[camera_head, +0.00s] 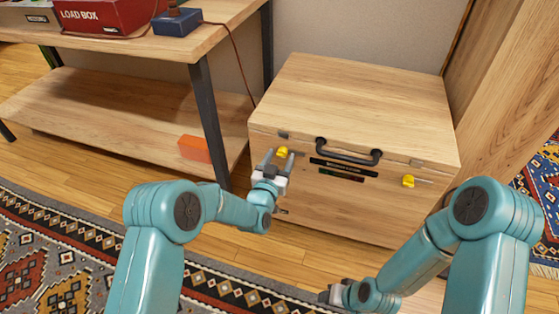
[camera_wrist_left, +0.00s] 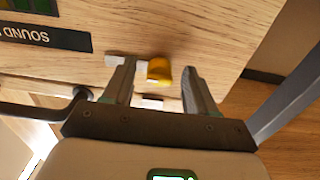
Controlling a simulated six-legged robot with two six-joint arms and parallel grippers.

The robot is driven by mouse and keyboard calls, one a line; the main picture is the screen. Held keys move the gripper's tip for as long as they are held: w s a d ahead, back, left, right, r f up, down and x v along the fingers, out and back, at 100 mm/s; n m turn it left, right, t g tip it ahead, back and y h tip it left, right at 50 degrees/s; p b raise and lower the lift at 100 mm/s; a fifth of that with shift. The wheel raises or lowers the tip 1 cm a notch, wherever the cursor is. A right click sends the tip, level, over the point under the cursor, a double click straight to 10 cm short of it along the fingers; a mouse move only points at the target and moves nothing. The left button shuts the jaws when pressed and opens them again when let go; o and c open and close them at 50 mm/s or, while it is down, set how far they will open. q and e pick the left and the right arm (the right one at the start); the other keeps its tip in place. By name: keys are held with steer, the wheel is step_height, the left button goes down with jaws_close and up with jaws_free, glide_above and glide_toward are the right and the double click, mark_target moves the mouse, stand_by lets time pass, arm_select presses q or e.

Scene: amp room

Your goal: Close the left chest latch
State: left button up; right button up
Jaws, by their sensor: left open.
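The wooden chest (camera_head: 350,95) stands against the wall with its lid down. The left latch (camera_head: 282,152) has a yellow knob and sits on the chest front near its left end. In the left wrist view the yellow knob (camera_wrist_left: 159,70) lies between the two fingers, nearer the left one, with a pale metal bar beside it. My left gripper (camera_head: 275,160) is open around the knob; whether a finger touches it I cannot tell. The right latch (camera_head: 408,181) has a yellow knob with a thin bar pointing right. My right gripper (camera_head: 338,293) is low before the chest; its fingers are unclear.
A black handle (camera_head: 348,152) is on the chest front between the latches. A wooden workbench (camera_head: 120,52) with a dark leg stands to the left, with an orange box (camera_head: 194,148) on its lower shelf. A wooden panel closes off the right side.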

arm_select(q)
steer(key=c, duration=1.1)
steer(key=shift+o, duration=0.2)
steer(key=n, duration=0.9)
steer(key=shift+s+d+n, duration=0.1)
steer(key=shift+d+n, duration=0.05)
steer(key=shift+n, duration=0.15)
steer(key=shift+r+n, duration=0.1)
steer(key=shift+n, duration=4)
